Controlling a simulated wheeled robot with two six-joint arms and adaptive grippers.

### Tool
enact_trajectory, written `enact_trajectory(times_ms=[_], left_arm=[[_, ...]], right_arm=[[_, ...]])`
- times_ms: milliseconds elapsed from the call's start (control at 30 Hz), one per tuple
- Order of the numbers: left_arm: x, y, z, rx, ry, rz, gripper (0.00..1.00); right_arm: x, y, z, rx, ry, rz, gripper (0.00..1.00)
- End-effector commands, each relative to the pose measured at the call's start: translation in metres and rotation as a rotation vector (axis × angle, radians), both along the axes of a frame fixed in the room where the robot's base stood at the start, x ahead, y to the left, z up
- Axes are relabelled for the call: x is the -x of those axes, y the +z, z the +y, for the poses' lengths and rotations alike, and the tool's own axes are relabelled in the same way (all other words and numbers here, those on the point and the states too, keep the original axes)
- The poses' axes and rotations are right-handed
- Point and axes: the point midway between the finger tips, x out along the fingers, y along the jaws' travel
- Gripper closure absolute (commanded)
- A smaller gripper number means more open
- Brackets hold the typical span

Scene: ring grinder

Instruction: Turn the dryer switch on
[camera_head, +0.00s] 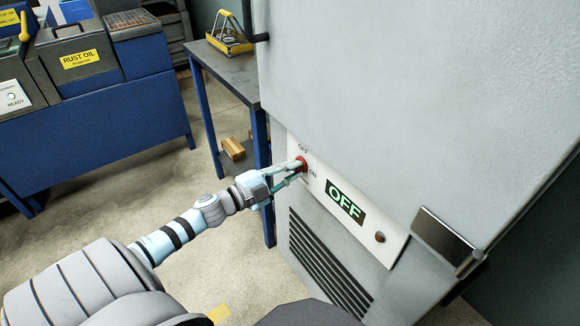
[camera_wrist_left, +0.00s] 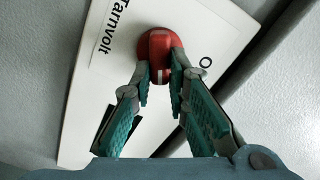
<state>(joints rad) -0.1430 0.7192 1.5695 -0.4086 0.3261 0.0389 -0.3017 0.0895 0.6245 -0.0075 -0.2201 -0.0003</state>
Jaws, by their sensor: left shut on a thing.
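The dryer is the large pale grey cabinet (camera_head: 420,110) on the right of the head view. Its white control panel (camera_head: 318,182) carries a red rotary switch (camera_head: 301,164) between the words OFF and ON. The display (camera_head: 345,203) beside it reads OFF in green. My left gripper (camera_head: 293,170) reaches in from the left and is shut on the red switch. My right gripper is not in view.
A blue-legged table (camera_head: 232,72) with a yellow-handled basket (camera_head: 229,36) stands left of the dryer. The blue rust oil station (camera_head: 105,120) is at the upper left. A dark vent (camera_head: 325,262) sits below the panel.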

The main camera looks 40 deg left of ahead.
Motion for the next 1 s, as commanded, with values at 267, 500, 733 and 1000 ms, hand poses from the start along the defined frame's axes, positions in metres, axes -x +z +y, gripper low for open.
enact_trajectory(times_ms=[267, 500, 733, 1000], left_arm=[[0.001, -0.004, -0.001, -0.233, 0.001, -0.068, 1.0], [0.001, -0.006, -0.001, -0.389, 0.002, -0.114, 1.0], [0.001, -0.007, -0.001, -0.471, 0.002, -0.139, 1.0], [0.001, -0.008, -0.001, -0.498, 0.002, -0.147, 1.0]], right_arm=[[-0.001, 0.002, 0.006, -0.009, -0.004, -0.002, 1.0], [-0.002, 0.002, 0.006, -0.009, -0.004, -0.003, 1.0], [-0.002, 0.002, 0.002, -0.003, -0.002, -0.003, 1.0], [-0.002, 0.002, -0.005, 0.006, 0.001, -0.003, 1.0]])
